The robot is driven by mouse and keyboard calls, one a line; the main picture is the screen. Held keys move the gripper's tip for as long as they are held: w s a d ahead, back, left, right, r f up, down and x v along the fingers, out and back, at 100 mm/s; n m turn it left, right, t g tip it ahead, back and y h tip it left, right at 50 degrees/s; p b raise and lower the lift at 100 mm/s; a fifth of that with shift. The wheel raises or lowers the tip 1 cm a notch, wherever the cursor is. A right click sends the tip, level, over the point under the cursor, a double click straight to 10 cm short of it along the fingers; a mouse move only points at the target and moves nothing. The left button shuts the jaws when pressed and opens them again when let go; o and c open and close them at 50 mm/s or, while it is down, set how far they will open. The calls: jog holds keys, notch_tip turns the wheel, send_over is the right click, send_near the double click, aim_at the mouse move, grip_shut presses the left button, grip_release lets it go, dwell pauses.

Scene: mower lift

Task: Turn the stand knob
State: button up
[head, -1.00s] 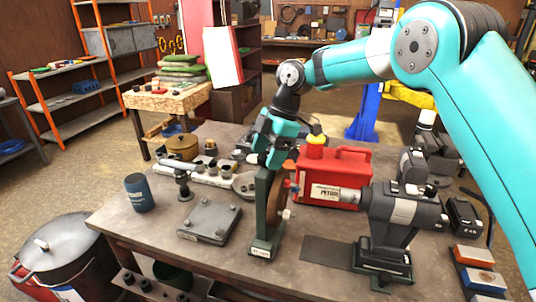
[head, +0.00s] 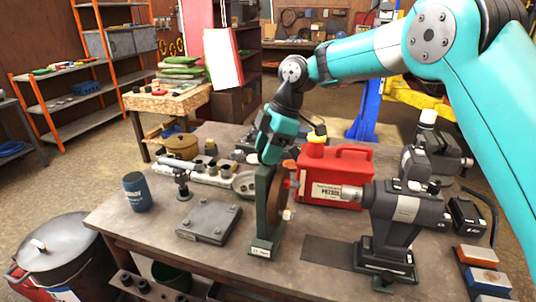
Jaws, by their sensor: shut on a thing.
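The green stand (head: 263,215) stands upright on the workbench, with a brown disc (head: 282,200) on its right side. A small knob with a red part and a pale part shows at the disc's right side (head: 290,184). My gripper (head: 273,158) comes down from above at the top of the stand. Its jaws are shut, but the stand and disc partly hide the fingertips, so what lies between them is not clear in this view.
A red petrol can (head: 340,172) stands behind. A dark mat (head: 330,250) leaves some free bench in front.

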jog(key=m+b, duration=0.1)
jog(key=m+t+b, duration=0.1)
jog(key=m+b, duration=0.1)
jog(key=shift+s+f+m, duration=0.1)
jog(key=shift+f+m, duration=0.05)
jog(key=shift+m, duration=0.15)
jog(key=m+t+b, duration=0.2)
jog(key=m, duration=0.2)
jog(key=shift+s+m, duration=0.1)
jog(key=shift+m, duration=0.2)
jog(key=m+t+h+b, duration=0.1)
jog(key=m, duration=0.2)
jog(key=shift+a, duration=0.1)
jog(key=shift+m+t+h, duration=0.5)
jog(key=shift+m+h, duration=0.2)
jog(key=shift+m, duration=1.5)
jog(key=o, duration=0.9)
jog(key=shift+r, duration=0.2)
